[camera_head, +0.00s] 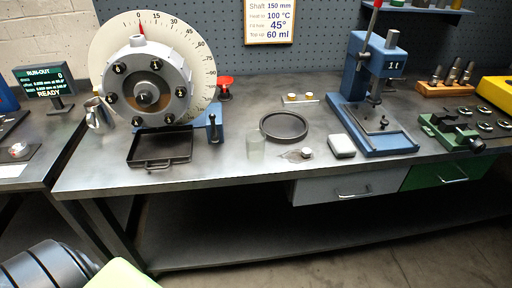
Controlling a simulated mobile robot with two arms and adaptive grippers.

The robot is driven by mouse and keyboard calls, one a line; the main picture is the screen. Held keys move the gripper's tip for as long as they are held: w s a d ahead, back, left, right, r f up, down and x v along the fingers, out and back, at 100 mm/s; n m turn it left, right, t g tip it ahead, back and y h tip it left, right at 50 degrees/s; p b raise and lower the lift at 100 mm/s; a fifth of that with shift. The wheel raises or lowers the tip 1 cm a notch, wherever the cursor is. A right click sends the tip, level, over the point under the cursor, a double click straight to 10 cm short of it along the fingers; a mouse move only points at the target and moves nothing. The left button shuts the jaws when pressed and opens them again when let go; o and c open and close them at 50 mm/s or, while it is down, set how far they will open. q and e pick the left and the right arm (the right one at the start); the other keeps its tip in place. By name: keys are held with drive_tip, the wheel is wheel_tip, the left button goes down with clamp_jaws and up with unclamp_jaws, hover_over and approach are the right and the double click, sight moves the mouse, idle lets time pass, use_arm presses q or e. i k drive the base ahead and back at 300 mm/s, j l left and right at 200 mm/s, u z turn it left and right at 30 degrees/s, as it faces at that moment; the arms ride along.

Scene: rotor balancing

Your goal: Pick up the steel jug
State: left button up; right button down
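The steel jug (98,113) is a small shiny metal vessel at the left end of the grey metal workbench (235,182). It stands just left of the rotor and its white dial, in front of the dial's lower left edge. Nothing holds it. Neither of my grippers is in view; only dark grey and pale green parts, seemingly my own body, show at the bottom left.
The rotor (146,92) with its dial (104,46) stands right of the jug. A black handled tray (160,150) lies in front. A readout screen (44,79) stands left.

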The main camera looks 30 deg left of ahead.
sight(98, 117)
drive_tip(key=u, duration=2.1)
drive_tip(key=j, duration=0.15)
drive_tip(key=i+z, duration=0.05)
